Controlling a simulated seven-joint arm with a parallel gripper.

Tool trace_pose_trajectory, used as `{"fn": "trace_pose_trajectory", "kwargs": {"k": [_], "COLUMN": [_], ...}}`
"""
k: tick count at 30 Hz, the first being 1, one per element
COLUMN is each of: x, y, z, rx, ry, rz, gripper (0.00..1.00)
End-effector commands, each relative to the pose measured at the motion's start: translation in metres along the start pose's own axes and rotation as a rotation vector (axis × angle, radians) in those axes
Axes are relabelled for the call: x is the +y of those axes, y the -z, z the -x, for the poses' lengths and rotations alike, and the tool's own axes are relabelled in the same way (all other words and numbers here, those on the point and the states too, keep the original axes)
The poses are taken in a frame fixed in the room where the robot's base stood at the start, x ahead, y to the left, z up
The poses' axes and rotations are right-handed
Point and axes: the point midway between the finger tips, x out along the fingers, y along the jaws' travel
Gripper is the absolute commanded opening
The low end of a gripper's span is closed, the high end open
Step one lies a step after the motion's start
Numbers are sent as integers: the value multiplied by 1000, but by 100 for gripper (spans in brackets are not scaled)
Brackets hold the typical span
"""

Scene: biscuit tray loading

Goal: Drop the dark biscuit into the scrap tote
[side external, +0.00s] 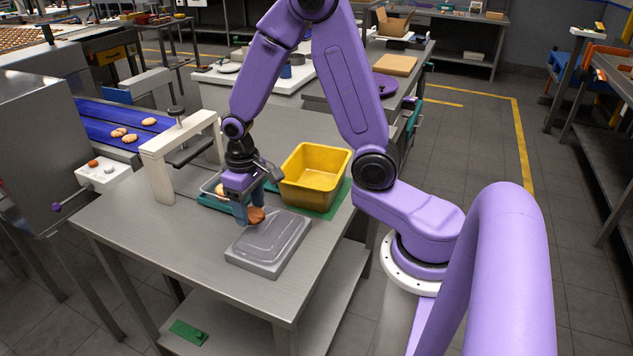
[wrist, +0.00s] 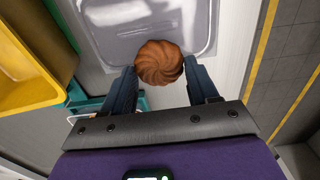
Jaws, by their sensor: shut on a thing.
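The dark biscuit (wrist: 159,62) is a round brown swirl held between the two fingertips of my gripper (wrist: 163,75) in the wrist view. The yellow scrap tote (side external: 316,198) stands open behind and to the right of my gripper, on a green mat (side external: 337,205). The tote also shows at the left of the wrist view (wrist: 35,85).
A teal tray (side external: 208,201) with a pale biscuit is partly hidden behind my gripper. A cream gantry (side external: 160,175) stands at the left, by a blue conveyor (side external: 95,120) with several biscuits. The near left of the table (side external: 150,235) is clear.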

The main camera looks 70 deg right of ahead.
Motion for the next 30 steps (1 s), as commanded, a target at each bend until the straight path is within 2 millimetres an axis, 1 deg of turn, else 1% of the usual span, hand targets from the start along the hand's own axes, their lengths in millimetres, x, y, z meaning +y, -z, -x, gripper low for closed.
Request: {"fn": "trace_pose_trajectory", "kwargs": {"k": [13,17,20,23,26,27,29,30], "x": [0,9,26,54,91,107,130,146], "y": [0,2,5,8,8,7,4,1], "z": [0,2,6,14,24,28,35,40], "rx": [0,0,1,3,3,4,4,3], "ry": [0,0,0,0,0,-1,-1,-1], "rz": [-3,-7,-11,-15,-17,-18,-17,-18], "gripper": [48,48,48,48,48,48,48,48]}}
